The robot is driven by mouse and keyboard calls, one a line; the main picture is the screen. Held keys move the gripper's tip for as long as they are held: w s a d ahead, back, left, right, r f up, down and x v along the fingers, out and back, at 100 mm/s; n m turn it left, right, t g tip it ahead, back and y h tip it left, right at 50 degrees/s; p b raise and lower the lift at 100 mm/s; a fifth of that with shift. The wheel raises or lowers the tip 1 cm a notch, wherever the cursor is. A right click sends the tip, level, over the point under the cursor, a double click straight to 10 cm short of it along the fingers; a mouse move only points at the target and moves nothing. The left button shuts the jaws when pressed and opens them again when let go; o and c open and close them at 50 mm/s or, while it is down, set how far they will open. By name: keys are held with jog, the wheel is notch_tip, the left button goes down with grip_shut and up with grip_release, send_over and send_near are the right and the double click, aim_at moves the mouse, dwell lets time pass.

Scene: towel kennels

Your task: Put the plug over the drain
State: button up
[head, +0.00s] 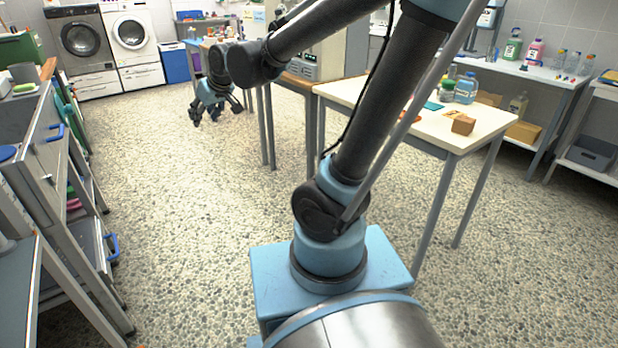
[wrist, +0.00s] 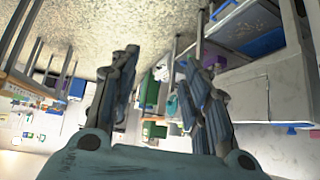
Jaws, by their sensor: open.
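My gripper (head: 212,112) hangs over the pebbled floor in the middle distance of the head view, at the end of my outstretched arm. Its fingers are spread and hold nothing; in the wrist view the fingers (wrist: 160,62) stand well apart with no object between them. I cannot make out a plug or a drain in either view. Parts of the floor are hidden behind my arm and the furniture.
A pale table (head: 401,109) with bottles and a wooden block (head: 463,125) stands right. A grey workbench (head: 38,160) with blue handles lines the left. Two washing machines (head: 131,32) and a blue bin (head: 174,63) stand behind. The pebbled floor (head: 190,210) between is clear.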

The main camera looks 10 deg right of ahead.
jog(key=s+d+f+m+g+h, duration=0.1)
jog(key=s+d+f, duration=0.15)
jog(key=d, duration=0.35)
jog(key=s+d+f+m+h, duration=0.1)
jog(key=s+d+f, duration=0.1)
jog(key=s+d, duration=0.35)
jog(key=s+d+f+m+g+h, duration=0.1)
jog(key=s+d+f+m, duration=0.1)
jog(key=d, duration=0.5)
jog(key=s+d+f+m+g+h, duration=0.2)
jog(key=s+d+f, duration=0.5)
jog(key=s, duration=0.5)
jog(key=shift+d+m+g, duration=0.3)
jog(key=shift+d+m, duration=0.1)
jog(key=shift+d, duration=0.8)
jog(key=shift+o, duration=0.6)
jog(key=shift+w+f, duration=0.2)
jog(key=shift+w, duration=0.3)
jog(key=c, duration=0.3)
jog(key=shift+c, duration=0.3)
